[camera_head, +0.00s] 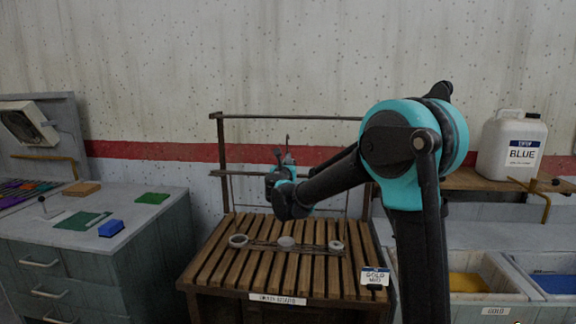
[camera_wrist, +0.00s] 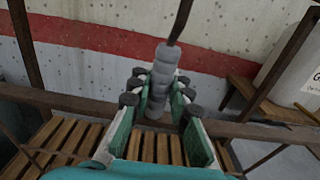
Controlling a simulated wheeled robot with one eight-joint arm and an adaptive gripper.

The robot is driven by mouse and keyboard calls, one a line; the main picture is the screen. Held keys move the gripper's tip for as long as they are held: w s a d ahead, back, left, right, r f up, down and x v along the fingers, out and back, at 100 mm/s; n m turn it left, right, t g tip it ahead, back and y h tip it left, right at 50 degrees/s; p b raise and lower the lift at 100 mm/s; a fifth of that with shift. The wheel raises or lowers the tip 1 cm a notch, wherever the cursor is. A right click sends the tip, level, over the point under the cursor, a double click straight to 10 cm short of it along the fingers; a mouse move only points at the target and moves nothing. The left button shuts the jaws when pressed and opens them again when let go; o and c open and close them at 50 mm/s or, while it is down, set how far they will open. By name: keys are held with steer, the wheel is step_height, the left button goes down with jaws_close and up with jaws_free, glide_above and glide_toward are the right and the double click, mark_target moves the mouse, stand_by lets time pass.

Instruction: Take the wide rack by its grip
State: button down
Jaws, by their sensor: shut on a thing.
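The wide rack is a thin dark frame. Its low part (camera_head: 262,244) shows over the slatted bench in the head view, with three pale round pieces along it. Its grip (camera_wrist: 161,82) is a grey ribbed upright cylinder in the wrist view, with a dark hook stem rising from its top. My gripper (camera_wrist: 158,100) is shut on this grip, with green-lined fingers on either side. In the head view my gripper (camera_head: 287,168) is small and partly hidden by my arm, above the bench. I cannot tell whether the round pieces touch the slats.
The slatted wooden bench (camera_head: 205,262) has a rear frame with a top rail (camera_head: 260,116). A grey cabinet (camera_head: 90,262) with coloured pieces stands left. Vats of yellow (camera_head: 468,283) and blue (camera_head: 553,284) stand right, below a shelf with a white jug (camera_head: 512,148).

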mark_target(288, 156)
steer(key=shift+r, duration=0.1)
steer(key=shift+r, duration=1.5)
